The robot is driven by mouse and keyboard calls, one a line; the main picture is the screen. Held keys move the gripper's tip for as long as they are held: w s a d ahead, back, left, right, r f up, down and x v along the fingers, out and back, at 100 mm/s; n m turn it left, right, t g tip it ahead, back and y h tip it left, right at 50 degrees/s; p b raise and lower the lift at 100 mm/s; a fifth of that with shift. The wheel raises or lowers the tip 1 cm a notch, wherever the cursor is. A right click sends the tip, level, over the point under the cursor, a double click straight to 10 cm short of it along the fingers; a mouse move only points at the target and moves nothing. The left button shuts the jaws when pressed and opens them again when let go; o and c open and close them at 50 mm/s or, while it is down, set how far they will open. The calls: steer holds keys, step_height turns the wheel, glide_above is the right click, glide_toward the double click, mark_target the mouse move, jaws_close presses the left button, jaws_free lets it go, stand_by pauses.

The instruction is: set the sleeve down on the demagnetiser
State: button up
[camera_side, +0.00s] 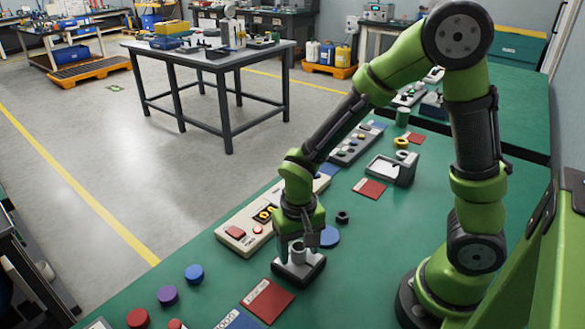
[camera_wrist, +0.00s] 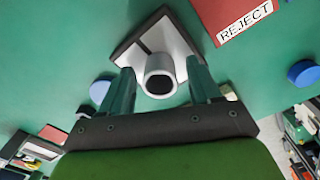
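The sleeve (camera_side: 298,254) is a short light-grey tube. It stands upright on a dark-edged block with a pale top plate (camera_side: 312,268), which I take to be the demagnetiser. In the wrist view the sleeve (camera_wrist: 160,77) shows its dark bore, and the plate of the demagnetiser (camera_wrist: 155,37) spreads behind it. My gripper (camera_side: 297,244) is low over the block. In the wrist view the fingers of my gripper (camera_wrist: 162,82) stand on either side of the sleeve, with a visible gap at each side. The sleeve's foot appears to rest on the plate.
A red REJECT mat (camera_side: 267,300) lies right in front of the block. A beige switch box (camera_side: 247,236) stands behind left. A blue disc (camera_side: 329,237) and a dark nut (camera_side: 342,217) lie behind right. Coloured knobs (camera_side: 168,295) sit at the front left.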

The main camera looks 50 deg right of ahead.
steer(key=s+d+r+n+t+y, duration=0.1)
steer(key=s+r+t, duration=0.1)
steer(key=r, duration=0.8)
steer(key=s+d+r+t+y, duration=0.1)
steer(key=r+t, duration=0.4)
steer(key=r, duration=0.6)
steer(key=shift+s+d+n, duration=0.4)
steer(key=shift+s+d, duration=0.4)
steer(key=shift+s, duration=0.45)
